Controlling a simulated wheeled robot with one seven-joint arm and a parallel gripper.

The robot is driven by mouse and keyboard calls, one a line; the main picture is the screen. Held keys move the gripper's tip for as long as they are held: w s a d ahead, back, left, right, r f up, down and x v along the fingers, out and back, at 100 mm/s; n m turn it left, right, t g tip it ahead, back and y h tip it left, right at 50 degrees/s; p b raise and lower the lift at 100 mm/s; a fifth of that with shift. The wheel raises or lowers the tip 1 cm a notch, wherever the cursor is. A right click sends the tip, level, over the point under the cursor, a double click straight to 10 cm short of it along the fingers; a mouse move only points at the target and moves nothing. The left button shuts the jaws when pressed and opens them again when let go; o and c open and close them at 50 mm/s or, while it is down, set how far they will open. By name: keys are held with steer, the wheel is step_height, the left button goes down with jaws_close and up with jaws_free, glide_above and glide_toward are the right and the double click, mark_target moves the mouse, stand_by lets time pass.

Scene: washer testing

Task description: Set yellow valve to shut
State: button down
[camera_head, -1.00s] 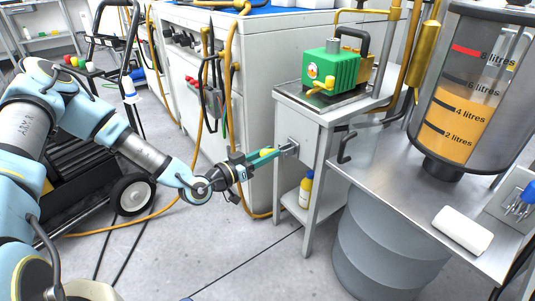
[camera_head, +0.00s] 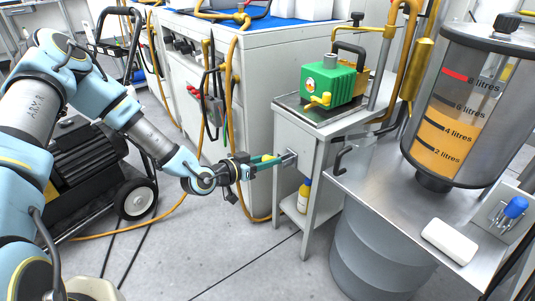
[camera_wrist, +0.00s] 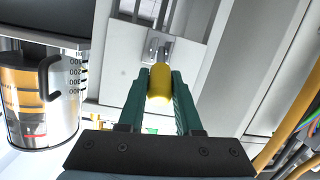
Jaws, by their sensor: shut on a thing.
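The yellow valve handle (camera_wrist: 160,84) is a rounded yellow grip on a small grey metal plate (camera_head: 290,159), fixed to the side of the metal stand. My gripper (camera_head: 274,160) reaches it from the left, with its green fingers closed on both sides of the handle. In the wrist view, my gripper (camera_wrist: 161,76) has the handle between its fingertips, and the metal fitting shows just beyond. The fingers partly hide the handle in the head view, and its turn angle is hard to tell.
A green pump box (camera_head: 334,82) with a yellow tap stands on the metal stand (camera_head: 297,125). Hoses hang behind my gripper.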

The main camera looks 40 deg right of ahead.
steer(key=r+y+p, duration=0.1)
steer(key=p, duration=0.1)
steer(key=d+r+y+p, duration=0.1)
steer(key=y+p, duration=0.1)
steer(key=shift+r, duration=0.15)
steer(key=y+p, duration=0.1)
steer(key=d+y+p, duration=0.1)
steer(key=p, duration=0.1)
steer(key=shift+s+d+r+y, duration=0.1)
steer(key=shift+d+r+y, duration=0.1)
steer(key=shift+r+y, duration=0.15)
steer(key=shift+d+r+y+p, duration=0.1)
steer(key=shift+d+y+p, duration=0.6)
steer(key=shift+y+p, duration=0.4)
steer(key=shift+d+y+p, duration=0.25)
steer(key=shift+d+y, duration=0.1)
steer(key=shift+y, duration=0.55)
steer(key=shift+d+y+p, duration=0.2)
steer(key=shift+d+y, duration=0.15)
steer(key=shift+y, duration=0.5)
steer(key=c, duration=0.6)
jaws_free()
